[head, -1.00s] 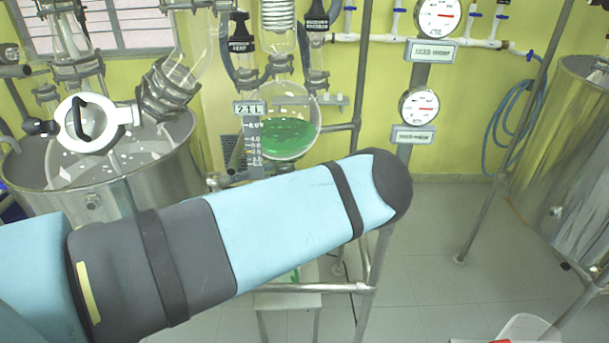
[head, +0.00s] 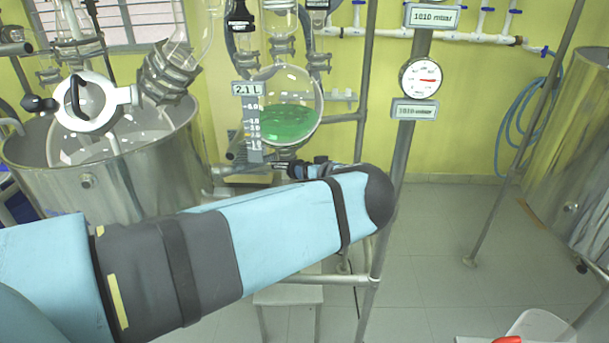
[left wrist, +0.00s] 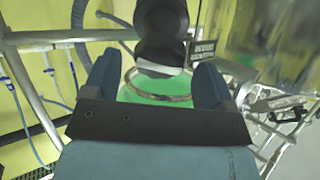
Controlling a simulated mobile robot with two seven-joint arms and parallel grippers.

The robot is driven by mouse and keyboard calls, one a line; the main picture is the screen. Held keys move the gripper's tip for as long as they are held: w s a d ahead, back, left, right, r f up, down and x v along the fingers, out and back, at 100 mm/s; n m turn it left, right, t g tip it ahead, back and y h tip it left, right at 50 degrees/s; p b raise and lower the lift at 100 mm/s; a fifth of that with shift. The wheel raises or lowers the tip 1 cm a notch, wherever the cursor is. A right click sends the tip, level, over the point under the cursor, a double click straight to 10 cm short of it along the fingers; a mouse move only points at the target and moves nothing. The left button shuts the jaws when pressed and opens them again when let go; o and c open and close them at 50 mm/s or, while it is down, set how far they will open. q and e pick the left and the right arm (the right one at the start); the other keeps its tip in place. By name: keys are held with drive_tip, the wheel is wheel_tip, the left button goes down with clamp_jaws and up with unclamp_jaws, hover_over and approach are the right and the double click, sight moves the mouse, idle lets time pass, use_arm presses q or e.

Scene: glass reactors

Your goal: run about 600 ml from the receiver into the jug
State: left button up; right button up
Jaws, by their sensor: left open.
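The receiver (head: 290,105) is a round glass flask with green liquid in its lower half, in the upper middle of the head view. A sign beside it reads 2.1 L (head: 247,88), above a graduated scale (head: 253,130). My left arm crosses below it and hides most of what is under its outlet. My left gripper (left wrist: 157,65) is open in the left wrist view. A dark rounded part (left wrist: 160,35) and green-tinted glass (left wrist: 150,88) show between and beyond its fingers; I cannot tell whether they touch. I cannot make out the jug. My right gripper is out of view.
A steel vessel (head: 95,190) stands left. A steel frame post (head: 385,210) and rail run beside and beneath the arm. A white stool (head: 290,296) stands below. Gauges (head: 420,78) hang right of the receiver. The floor to the right is mostly clear.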

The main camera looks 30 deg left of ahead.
use_arm(q)
drive_tip(key=shift+x, duration=2.35)
drive_tip(key=c, duration=0.9)
